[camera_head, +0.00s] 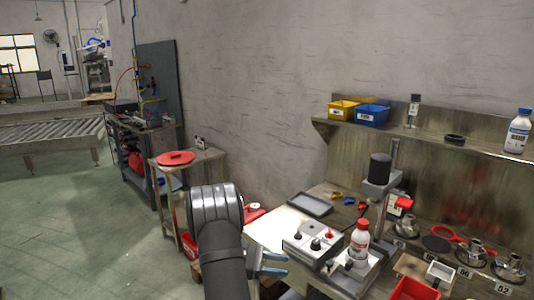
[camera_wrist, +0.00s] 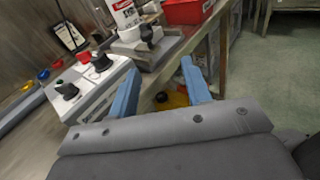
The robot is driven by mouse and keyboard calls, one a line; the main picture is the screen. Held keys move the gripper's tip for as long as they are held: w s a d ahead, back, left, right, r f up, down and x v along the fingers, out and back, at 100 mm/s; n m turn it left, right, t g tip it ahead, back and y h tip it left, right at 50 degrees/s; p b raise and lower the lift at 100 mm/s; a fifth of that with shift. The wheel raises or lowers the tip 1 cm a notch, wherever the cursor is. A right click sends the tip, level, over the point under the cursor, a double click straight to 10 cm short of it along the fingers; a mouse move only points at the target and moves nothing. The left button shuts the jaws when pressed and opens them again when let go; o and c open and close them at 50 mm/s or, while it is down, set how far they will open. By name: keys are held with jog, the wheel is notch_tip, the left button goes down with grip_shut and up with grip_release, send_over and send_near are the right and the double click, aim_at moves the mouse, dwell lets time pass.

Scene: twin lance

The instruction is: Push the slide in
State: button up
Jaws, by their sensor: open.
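My gripper (camera_head: 286,265) is open and empty; its two blue fingers also show in the wrist view (camera_wrist: 160,70). They are apart from the bench-top devices, low at the bench's front edge in the head view. A grey metal base (camera_head: 372,268) carries a white bottle with a red cap (camera_head: 359,246). A black knob (camera_wrist: 147,34) on a grey block sticks out at the front of that base in the wrist view, beyond the fingertips. This block looks like the slide, but I cannot tell how far out it stands.
A white control box (camera_head: 314,243) with black knobs and a red button stands left of the base, close to one finger in the wrist view. A red bin (camera_wrist: 187,10) is beyond the base. A press column (camera_head: 382,190) rises behind. The floor left (camera_head: 80,220) is clear.

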jog(key=shift+a, duration=0.3)
jog(key=shift+c, duration=0.5)
jog(key=c, duration=0.7)
jog(key=shift+n, duration=0.3)
grip_shut()
jog(key=d+n+t+y, duration=0.1)
jog(key=d+n+t, duration=0.3)
jog(key=d, duration=0.8)
jog(key=shift+s+d+f+n+t, duration=0.2)
jog(key=shift+d+n+t, duration=0.15)
jog(key=shift+t, duration=0.85)
